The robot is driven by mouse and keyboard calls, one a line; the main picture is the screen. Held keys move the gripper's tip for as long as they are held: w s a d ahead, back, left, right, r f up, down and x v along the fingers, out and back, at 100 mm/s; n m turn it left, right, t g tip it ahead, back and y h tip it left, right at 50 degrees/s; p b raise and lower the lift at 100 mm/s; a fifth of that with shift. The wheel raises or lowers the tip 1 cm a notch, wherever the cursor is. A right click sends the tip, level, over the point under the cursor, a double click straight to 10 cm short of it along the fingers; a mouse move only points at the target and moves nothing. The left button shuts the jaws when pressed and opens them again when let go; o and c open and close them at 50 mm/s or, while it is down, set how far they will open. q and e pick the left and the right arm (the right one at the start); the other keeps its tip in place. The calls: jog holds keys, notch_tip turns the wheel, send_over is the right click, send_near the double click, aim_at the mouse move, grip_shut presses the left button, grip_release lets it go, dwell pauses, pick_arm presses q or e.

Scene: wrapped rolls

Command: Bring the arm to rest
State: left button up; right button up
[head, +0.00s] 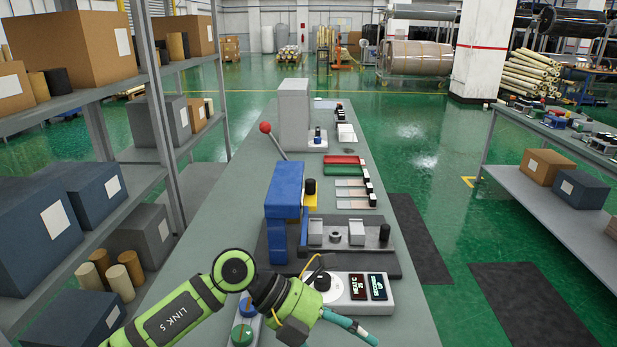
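My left arm (170,322) is green and black and comes in from the bottom left, over the near end of the workbench. Its elbow joint (235,270) is bent, and the wrist (300,310) hangs beside a light control box (345,295) with a dial and two displays. The wrist partly covers the box's left side. I cannot make out the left gripper's fingers at the wrist. A teal rod-like piece (350,326) sticks out to the right of the wrist; I cannot tell what it belongs to. My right arm and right gripper are not in view.
The long grey bench (225,190) carries a blue press (285,190) with a red-knobbed lever (265,127), a dark fixture plate (385,262) and a grey machine (294,110). Box-filled shelves (135,180) stand close on the left.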

pick_arm(q)
jog(key=d+r+n+t+h, duration=0.4)
jog(key=r+n+h, duration=0.2)
jog(key=r+h, duration=0.5)
jog(key=w+a+r+n+t+y, duration=0.2)
jog(key=w+a+r+n+t, duration=0.3)
jog(key=n+t, duration=0.55)
jog(key=w+a+f+n+t+y, duration=0.2)
jog(key=a+f+n+t+y, duration=0.4)
jog(key=a+f+n+y, duration=1.1)
jog(key=s+a+f+n+g+y, duration=0.45)
jog(key=s+a+f+g, duration=0.2)
jog(key=s+f, duration=0.45)
jog(key=s+a+f+g+h, duration=0.1)
jog(key=s+f+g, duration=0.35)
jog(key=s, duration=0.25)
jog(key=s+f+g+h, duration=0.1)
jog(key=s+f+g, duration=0.35)
jog(key=s, duration=0.25)
notch_tip(320, 180, down, 24)
jog(key=s, duration=0.3)
jog(key=s+a+f+g, duration=0.1)
jog(key=s+a+f, duration=0.2)
jog(key=s+f, duration=1)
jog(key=shift+s, duration=1.1)
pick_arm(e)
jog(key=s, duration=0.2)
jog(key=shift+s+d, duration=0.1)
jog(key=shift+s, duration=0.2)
